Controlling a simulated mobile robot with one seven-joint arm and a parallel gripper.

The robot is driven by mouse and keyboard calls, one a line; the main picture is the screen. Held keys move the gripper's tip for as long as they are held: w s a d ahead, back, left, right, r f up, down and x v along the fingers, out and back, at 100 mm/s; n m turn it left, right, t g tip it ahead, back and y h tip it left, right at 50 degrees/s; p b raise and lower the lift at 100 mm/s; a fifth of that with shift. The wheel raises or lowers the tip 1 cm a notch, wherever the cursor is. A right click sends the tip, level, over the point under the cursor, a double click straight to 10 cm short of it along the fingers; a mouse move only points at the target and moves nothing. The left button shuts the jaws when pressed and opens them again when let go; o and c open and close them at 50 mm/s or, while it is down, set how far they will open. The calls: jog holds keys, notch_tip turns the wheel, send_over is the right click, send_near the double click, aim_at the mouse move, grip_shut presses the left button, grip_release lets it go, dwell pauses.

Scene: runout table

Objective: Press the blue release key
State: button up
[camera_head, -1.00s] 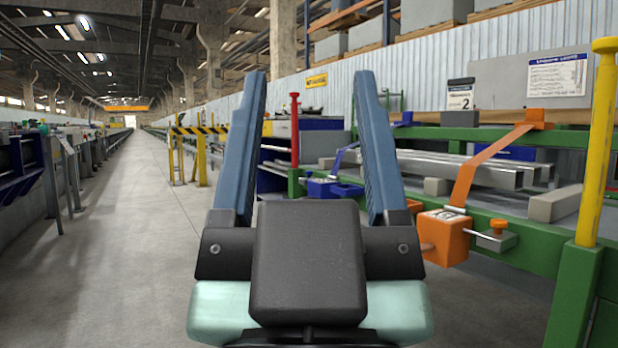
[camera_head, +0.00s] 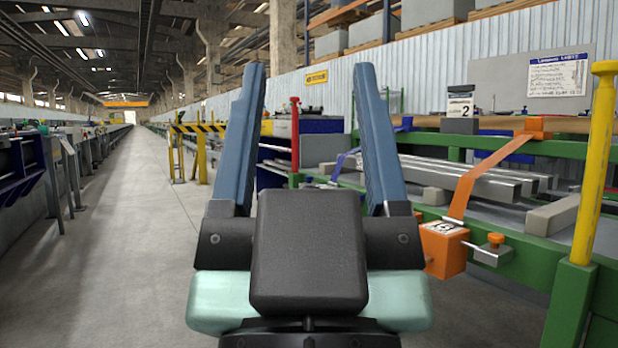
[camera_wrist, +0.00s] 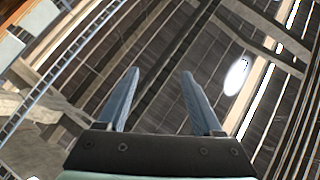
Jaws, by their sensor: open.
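My gripper (camera_head: 308,75) stands upright in the head view, its two blue fingers spread wide with nothing between them. In the wrist view, my gripper (camera_wrist: 160,75) is also open and empty, with the roof behind it. A blue strap (camera_head: 342,163) shows between the fingers, farther back on the green rack. The blue fitting below it is mostly hidden behind my gripper, and I cannot make out a blue key. Nearer, an orange box (camera_head: 442,250) with an orange strap (camera_head: 466,190) hangs on the rack's side. An orange knob (camera_head: 495,239) sits on a bracket beside it.
The green rack (camera_head: 500,220) carries metal bars (camera_head: 485,182) on the right. A yellow post (camera_head: 596,160) stands at the near right and a red post (camera_head: 295,135) farther back. A striped barrier (camera_head: 198,129) stands beyond. The aisle floor (camera_head: 130,230) at left is clear.

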jog(key=shift+r, duration=0.1)
jog(key=c, duration=0.3)
jog(key=shift+r+p, duration=0.35)
jog(key=shift+p, duration=0.1)
jog(key=shift+c, duration=1.3)
notch_tip(320, 180, up, 6)
jog(key=p, duration=0.5)
jog(key=shift+f+p, duration=0.2)
jog(key=shift+p, duration=0.1)
grip_shut()
notch_tip(320, 180, up, 60)
jog(key=p, duration=5.9)
jog(key=shift+p, duration=0.35)
jog(key=shift+f, duration=0.1)
jog(key=shift+w, duration=0.1)
